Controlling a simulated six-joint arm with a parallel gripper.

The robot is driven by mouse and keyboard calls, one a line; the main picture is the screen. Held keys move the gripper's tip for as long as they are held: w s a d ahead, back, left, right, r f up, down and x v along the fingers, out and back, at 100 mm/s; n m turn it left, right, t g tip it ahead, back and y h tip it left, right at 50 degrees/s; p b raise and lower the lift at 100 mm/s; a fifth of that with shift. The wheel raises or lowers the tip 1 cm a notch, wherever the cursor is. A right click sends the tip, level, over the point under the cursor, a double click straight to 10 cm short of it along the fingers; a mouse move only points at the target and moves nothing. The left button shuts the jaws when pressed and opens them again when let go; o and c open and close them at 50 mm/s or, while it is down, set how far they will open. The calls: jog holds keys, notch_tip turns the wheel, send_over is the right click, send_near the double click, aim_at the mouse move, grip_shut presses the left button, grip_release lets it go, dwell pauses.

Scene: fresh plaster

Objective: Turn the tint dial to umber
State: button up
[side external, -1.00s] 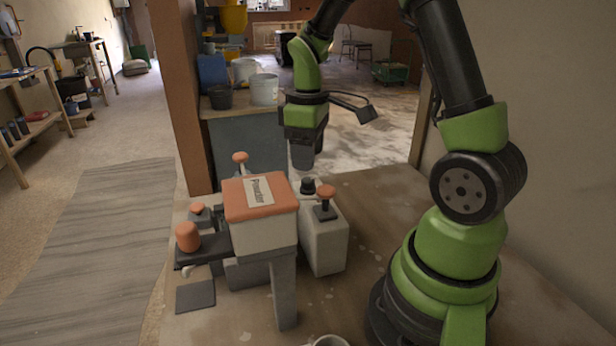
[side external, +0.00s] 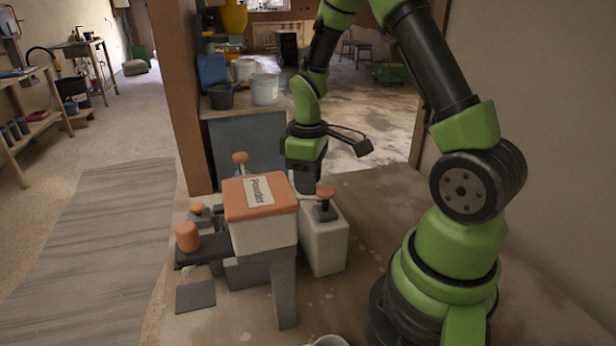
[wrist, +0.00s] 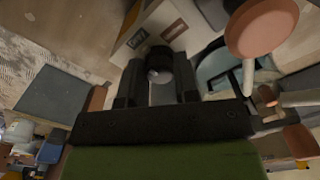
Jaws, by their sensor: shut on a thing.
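The tint dial (wrist: 158,56) is a dark round knob on the pale box (side external: 325,245). In the wrist view it sits between the fingertips of my gripper (wrist: 158,76), which is shut on it. Beside the dial, two swatches show on the box: a reddish-brown one (wrist: 173,30) and a dark grey one (wrist: 137,38). Their lettering is too small to read, and I cannot tell where the dial points. In the side view my gripper (side external: 305,182) reaches down onto the box top from above, and the dial is hidden there.
An orange-knobbed lever (side external: 325,193) stands on the box close to my gripper's right. The orange-lidded powder hopper (side external: 262,230) is just in front. Another orange-knobbed post (side external: 240,158) rises behind it. The bench top (side external: 370,205) right of the box is clear.

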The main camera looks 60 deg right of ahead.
jog(key=m, duration=0.5)
jog(key=shift+m, duration=0.3)
jog(key=m, duration=0.6)
jog(key=shift+m, duration=0.3)
dwell(0.5)
jog(key=o, duration=0.9)
jog(key=shift+o, duration=0.2)
notch_tip(320, 180, up, 10)
